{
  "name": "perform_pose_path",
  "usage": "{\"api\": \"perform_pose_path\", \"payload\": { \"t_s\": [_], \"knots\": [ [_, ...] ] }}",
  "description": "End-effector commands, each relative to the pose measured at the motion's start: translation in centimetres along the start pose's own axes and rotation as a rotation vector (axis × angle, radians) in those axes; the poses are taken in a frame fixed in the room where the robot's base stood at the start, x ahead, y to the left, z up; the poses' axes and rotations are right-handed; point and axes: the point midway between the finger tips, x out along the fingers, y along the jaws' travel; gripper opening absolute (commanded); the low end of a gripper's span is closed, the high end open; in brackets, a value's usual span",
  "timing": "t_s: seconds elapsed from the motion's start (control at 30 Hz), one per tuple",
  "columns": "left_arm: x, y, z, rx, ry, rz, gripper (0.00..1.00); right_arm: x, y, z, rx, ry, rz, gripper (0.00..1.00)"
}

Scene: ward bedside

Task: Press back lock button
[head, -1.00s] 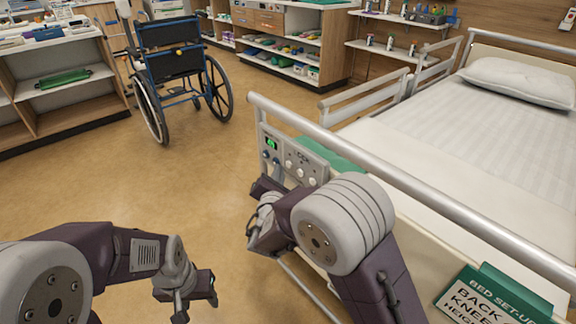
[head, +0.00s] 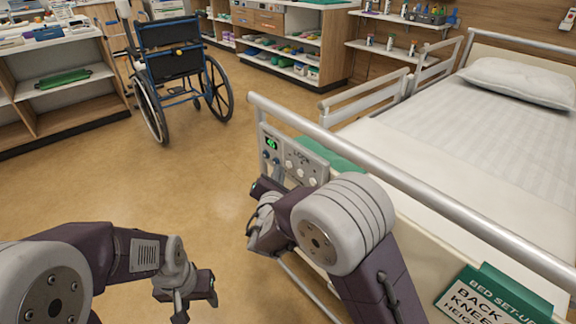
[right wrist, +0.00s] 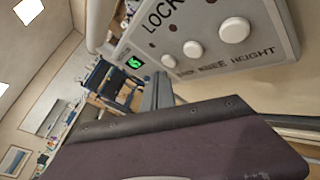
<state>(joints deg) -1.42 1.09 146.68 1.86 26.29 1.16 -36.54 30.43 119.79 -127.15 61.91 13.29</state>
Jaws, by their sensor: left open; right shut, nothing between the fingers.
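The bed's control panel (head: 292,160) is on the footboard, with a lit green display (head: 271,143) and white buttons in a row. In the right wrist view the panel (right wrist: 270,25) shows the word LOCK, small dark red dots and three white buttons above the labels BACK, KNEE and HEIGHT. The button nearest BACK (right wrist: 168,61) is at the row's left end; that label is partly hidden. My right gripper (right wrist: 160,92) is shut and empty, its fingers just below the panel's left end; contact cannot be told. My left gripper (head: 195,293) is open and empty over the floor.
The bed's metal foot rail (head: 400,180) runs above the panel and past my right arm. A green BED SET-UP card (head: 487,300) hangs on the footboard at right. A wheelchair (head: 180,80) stands behind on open floor (head: 180,185); shelves line the back.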

Motion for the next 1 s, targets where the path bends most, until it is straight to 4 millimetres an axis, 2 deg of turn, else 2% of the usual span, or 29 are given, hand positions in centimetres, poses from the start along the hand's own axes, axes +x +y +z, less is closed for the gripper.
{"api": "perform_pose_path", "payload": {
  "t_s": [1.0],
  "knots": [
    [0.82,-0.02,0.09,0.000,0.000,0.000,0.52,0.64,-0.46,0.47,0.000,0.000,0.000,0.00]
  ]
}}
